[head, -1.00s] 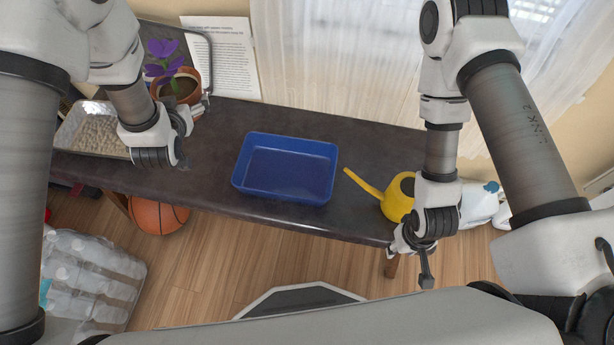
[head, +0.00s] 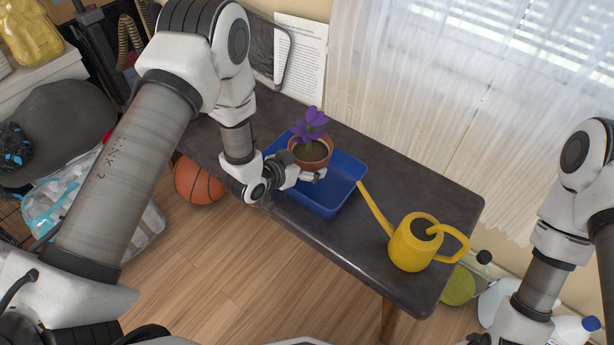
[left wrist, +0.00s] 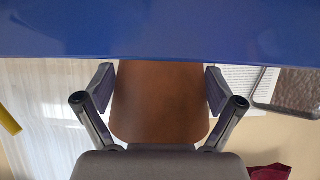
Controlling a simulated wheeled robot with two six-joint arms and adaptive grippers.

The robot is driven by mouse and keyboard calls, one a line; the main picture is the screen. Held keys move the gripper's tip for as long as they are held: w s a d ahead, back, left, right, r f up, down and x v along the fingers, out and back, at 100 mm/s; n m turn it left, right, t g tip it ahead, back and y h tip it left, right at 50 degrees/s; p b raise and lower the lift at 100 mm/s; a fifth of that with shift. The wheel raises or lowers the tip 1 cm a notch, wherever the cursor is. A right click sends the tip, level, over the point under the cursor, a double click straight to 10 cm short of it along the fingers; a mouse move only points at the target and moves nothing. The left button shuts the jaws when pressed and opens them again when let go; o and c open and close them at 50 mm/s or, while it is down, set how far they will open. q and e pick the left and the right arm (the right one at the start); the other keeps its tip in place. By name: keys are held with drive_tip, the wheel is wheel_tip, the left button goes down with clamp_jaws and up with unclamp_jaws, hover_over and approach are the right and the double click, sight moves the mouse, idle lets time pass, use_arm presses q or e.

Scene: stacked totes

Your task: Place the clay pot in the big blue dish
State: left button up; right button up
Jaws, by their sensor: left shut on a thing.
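The clay pot (head: 309,163) is terracotta with dark soil and a purple flower, and stands upright within the outline of the big blue dish (head: 345,196) in the head view. My left gripper (head: 312,175) is shut on the pot. In the left wrist view the pot (left wrist: 160,105) sits between the two fingers, and the blue dish wall (left wrist: 160,30) hides the pot's base. I cannot tell whether the base touches the dish floor. My right gripper is out of view; only its arm shows at the right.
A yellow watering can (head: 410,248) stands right of the dish, its spout pointing toward the dish. The dark table (head: 440,200) is clear behind the can. A basketball (head: 196,183) lies on the floor at left. A printed sheet (head: 305,60) is at the back wall.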

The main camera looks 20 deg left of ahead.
use_arm(q)
wheel_tip(320, 180, down, 4)
drive_tip(key=shift+r+b, duration=0.25)
drive_tip(key=shift+b, duration=0.15)
